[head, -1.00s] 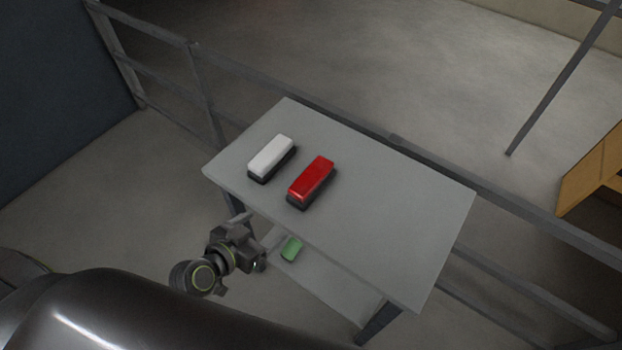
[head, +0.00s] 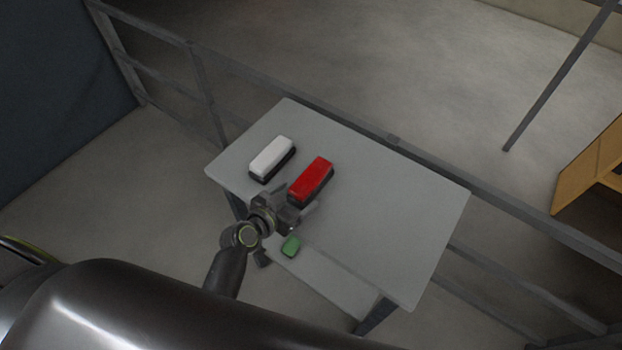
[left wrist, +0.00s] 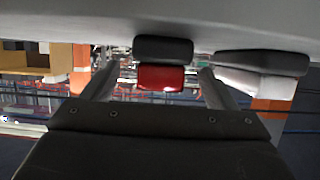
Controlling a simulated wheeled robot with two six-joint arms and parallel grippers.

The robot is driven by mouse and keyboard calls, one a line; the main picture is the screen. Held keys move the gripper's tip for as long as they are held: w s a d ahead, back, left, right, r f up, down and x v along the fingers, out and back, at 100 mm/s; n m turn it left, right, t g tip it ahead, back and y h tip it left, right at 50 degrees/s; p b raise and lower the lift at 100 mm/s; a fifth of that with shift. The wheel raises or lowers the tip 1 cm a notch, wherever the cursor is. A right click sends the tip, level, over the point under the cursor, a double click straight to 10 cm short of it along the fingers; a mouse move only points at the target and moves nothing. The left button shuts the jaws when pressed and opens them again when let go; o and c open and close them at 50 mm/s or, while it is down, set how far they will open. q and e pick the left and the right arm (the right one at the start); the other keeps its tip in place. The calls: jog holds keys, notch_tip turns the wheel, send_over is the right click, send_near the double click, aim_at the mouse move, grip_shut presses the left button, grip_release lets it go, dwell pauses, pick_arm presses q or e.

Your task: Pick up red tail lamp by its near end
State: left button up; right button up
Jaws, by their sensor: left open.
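The red tail lamp (head: 312,178) lies on its dark base on the grey table (head: 400,210). Its near end points toward my left gripper (head: 296,198). The left gripper is open and empty, its two fingers pointing at that end, one toward each side. I cannot tell whether the fingertips overlap the lamp. In the left wrist view, which looks upside down, the red lamp (left wrist: 165,78) appears between the two fingers of my left gripper (left wrist: 158,76), with its dark base above it. My right gripper is not in view.
A white lamp (head: 270,156) on a dark base lies left of the red one. A green object (head: 291,245) sits on the lower shelf (head: 330,278). A grey railing (head: 395,140) runs behind the table. The table's right part is clear.

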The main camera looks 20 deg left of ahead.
aim_at(305, 188)
pick_arm(q)
jog(key=shift+w+d+f, duration=0.1)
jog(key=shift+w+d, duration=0.1)
jog(key=shift+w, duration=0.35)
jog(key=p+x, duration=0.1)
jog(key=x, duration=0.2)
jog(key=shift+w+d+p, duration=0.1)
jog(key=shift+w+p, duration=0.25)
jog(key=shift+p, duration=0.05)
jog(key=shift+w+d+f, duration=0.15)
jog(key=shift+w+f, duration=0.05)
jog(key=shift+w, duration=0.2)
jog(key=shift+c, duration=1.1)
jog(key=c, duration=1)
